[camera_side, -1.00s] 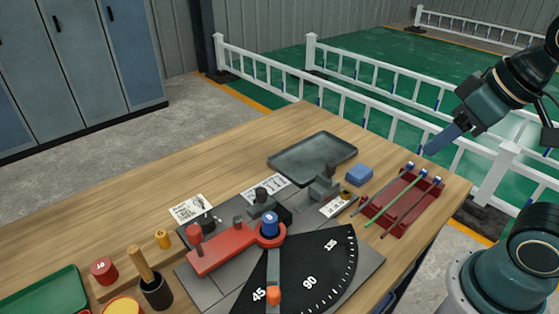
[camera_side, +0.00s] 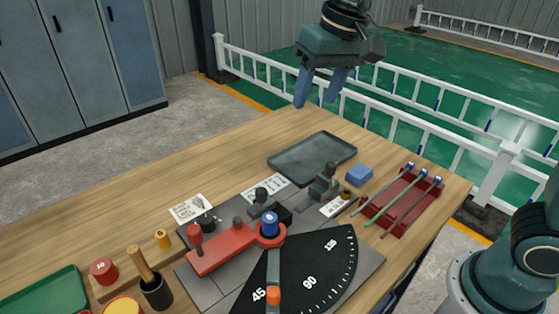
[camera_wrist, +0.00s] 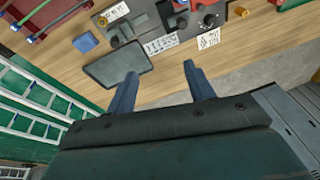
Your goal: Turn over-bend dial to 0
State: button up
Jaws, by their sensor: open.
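A small black knob (camera_side: 205,223) stands at the back left of the bending plate beside a white printed card (camera_side: 190,208); it looks like the over-bend dial, but its marks are too small to read. The knob also shows near the top of the wrist view (camera_wrist: 209,20). The black angle scale (camera_side: 325,265) and red bending lever (camera_side: 225,252) lie in front. My gripper (camera_side: 316,102) is open and empty, high above the table's back edge, well away from the knob. Its two blue-grey fingers also show in the wrist view (camera_wrist: 162,88).
A dark tray (camera_side: 285,165) and a blue block (camera_side: 359,175) lie behind the plate. A red rack (camera_side: 405,212) holds several rods at right. A black cup (camera_side: 156,292) with a wooden handle stands front left. White fencing (camera_side: 270,75) runs behind the table; the table's back left is clear.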

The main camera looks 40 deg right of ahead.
jog(key=w+a+f+g, duration=0.1)
jog(key=w+a+f, duration=0.5)
jog(key=w+a, duration=0.35)
jog(key=m+g, duration=0.2)
send_over(206, 218)
notch_tip(206, 218, down, 8)
jog(key=shift+d+r+h, duration=0.2)
jog(key=shift+d+h, duration=0.05)
jog(key=shift+h, duration=0.05)
jog(key=shift+s+f, duration=0.1)
jog(key=f, duration=1.3)
jog(key=shift+a+f, duration=0.25)
jog(key=shift+f, duration=0.05)
jog(key=c, duration=1)
